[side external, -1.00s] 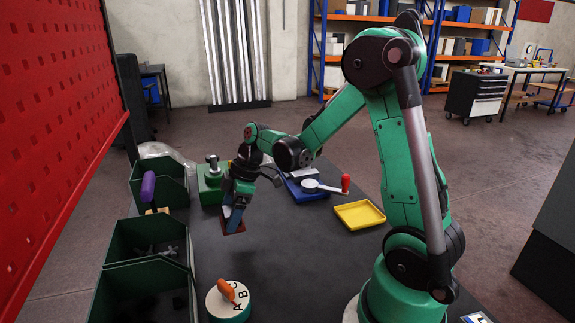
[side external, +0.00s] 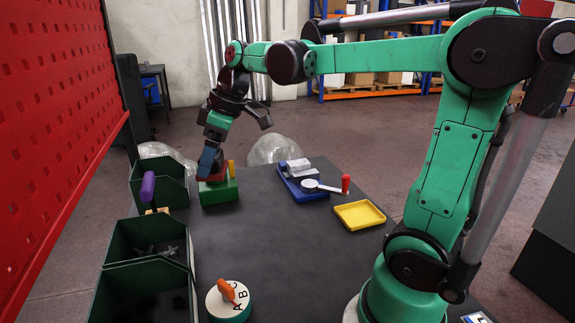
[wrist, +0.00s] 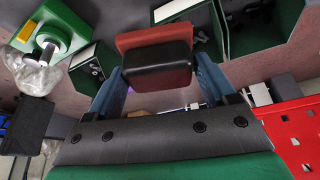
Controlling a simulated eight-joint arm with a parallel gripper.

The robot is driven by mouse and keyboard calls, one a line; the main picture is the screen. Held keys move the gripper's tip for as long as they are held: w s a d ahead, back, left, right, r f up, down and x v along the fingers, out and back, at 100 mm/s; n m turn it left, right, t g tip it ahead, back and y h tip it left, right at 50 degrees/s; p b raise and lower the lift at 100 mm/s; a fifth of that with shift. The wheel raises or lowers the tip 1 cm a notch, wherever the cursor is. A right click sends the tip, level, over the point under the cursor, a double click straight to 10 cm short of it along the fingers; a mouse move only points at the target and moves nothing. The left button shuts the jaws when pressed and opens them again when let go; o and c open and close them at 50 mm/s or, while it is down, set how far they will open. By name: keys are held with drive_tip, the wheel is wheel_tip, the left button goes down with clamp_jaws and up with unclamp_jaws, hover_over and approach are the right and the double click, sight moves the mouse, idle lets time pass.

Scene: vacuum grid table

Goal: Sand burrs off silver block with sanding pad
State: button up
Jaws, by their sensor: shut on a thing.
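My gripper (side external: 212,166) is shut on the sanding pad (wrist: 158,65), a dark block with a red-brown face, held between the blue fingers in the wrist view. In the side view only a reddish part of the pad (side external: 224,173) shows beside the fingers. The gripper is over or in front of the green fixture (side external: 220,193) at the back left of the table. I cannot tell whether the pad touches the fixture. A silver block (side external: 298,165) appears to sit on the blue fixture (side external: 290,186) to the right, apart from the pad. Burrs are too small to see.
Green bins (side external: 148,240) line the left side, one with a purple-handled tool (side external: 147,188). A round lettered block with an orange handle (side external: 229,300) stands at the front. A yellow tray (side external: 359,214) lies right. The table's middle is clear. A red perforated panel (side external: 60,120) borders the left.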

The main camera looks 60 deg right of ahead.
drive_tip(key=a+f+m+h, duration=0.2)
drive_tip(key=a+m, duration=0.3)
drive_tip(key=w+d+m+h, duration=0.2)
drive_tip(key=d+m, duration=0.5)
drive_tip(key=d, duration=1.9)
drive_tip(key=s+d+f+m+h, duration=0.1)
drive_tip(key=s+d+f, duration=0.15)
drive_tip(key=d, duration=0.35)
drive_tip(key=s+d+f+m, duration=0.1)
drive_tip(key=s+d, duration=0.2)
drive_tip(key=d, duration=0.2)
drive_tip(key=shift+g, duration=0.3)
drive_tip(key=shift+w+f, duration=0.15)
drive_tip(key=shift+f, duration=1.2)
drive_tip(key=shift+w+f, duration=0.1)
drive_tip(key=shift+f, duration=1.2)
drive_tip(key=shift+f, duration=1)
drive_tip(key=shift+w+d+r, duration=0.1)
drive_tip(key=shift+w+d, duration=1.25)
drive_tip(key=shift+w, duration=0.1)
